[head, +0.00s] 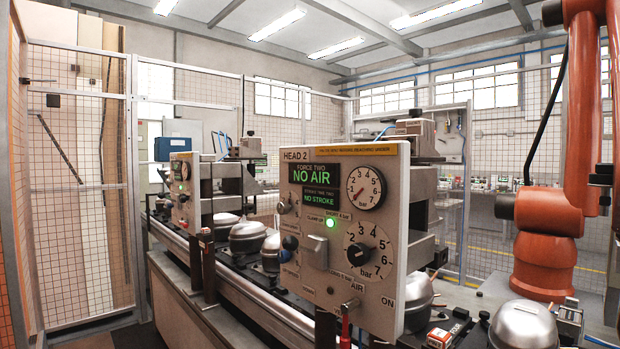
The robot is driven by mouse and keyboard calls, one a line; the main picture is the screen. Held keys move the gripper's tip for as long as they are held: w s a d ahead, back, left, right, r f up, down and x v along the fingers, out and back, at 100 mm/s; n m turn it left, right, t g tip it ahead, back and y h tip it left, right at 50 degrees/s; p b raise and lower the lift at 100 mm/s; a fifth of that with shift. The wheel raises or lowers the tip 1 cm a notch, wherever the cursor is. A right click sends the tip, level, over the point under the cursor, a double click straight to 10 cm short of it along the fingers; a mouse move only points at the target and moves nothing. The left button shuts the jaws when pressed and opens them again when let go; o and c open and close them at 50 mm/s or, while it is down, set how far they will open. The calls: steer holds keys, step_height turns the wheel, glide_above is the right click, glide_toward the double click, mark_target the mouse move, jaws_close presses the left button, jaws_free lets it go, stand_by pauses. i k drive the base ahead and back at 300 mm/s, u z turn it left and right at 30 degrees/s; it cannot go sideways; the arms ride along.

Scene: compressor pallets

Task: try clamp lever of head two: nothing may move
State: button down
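The head two panel (352,278) stands in the middle foreground, marked HEAD 2. Its green display (314,174) reads FORCE TWO NO AIR, and the display below it (314,197) reads NO STROKE. On the panel's left side, by the CLAMP UP and DOWN labels, is a lever-like part with a dark ball (290,243). I cannot tell its exact position. A small green lamp (331,224) is lit beside it. A red handle (346,328) hangs below the AIR ON label. My gripper is not in view.
Compressor shells (247,237) stand along the line behind the panel, with another shell (523,326) at bottom right. A second similar head panel (184,188) stands farther left. Mesh fencing (85,200) closes the left side. A dark upright post (208,265) stands before the line.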

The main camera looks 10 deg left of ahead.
mark_target(289, 243)
steer(key=z, duration=0.05)
steer(key=k, duration=0.6)
steer(key=u, duration=0.85)
steer(key=i, duration=1.5)
steer(key=z, duration=0.4)
